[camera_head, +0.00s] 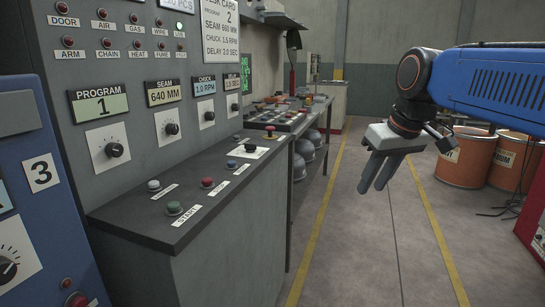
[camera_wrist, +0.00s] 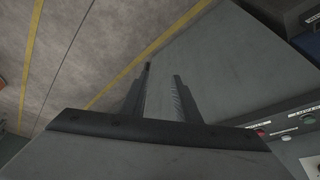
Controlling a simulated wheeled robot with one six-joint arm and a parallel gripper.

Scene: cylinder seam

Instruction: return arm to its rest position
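My gripper (camera_head: 372,189) hangs at the end of my blue arm (camera_head: 500,88), on the right side of the head view. Its grey fingers point down over the aisle, to the right of the control desk and clear of it. In the wrist view the two fingers (camera_wrist: 163,72) stand apart with nothing between them. The gripper is open and empty.
The control desk (camera_head: 175,215) with knobs and coloured buttons fills the left. A blue cabinet (camera_head: 45,190) marked 3 stands at the near left. Orange drums (camera_head: 467,158) stand behind my arm. The concrete floor (camera_head: 365,250) between the yellow lines is clear.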

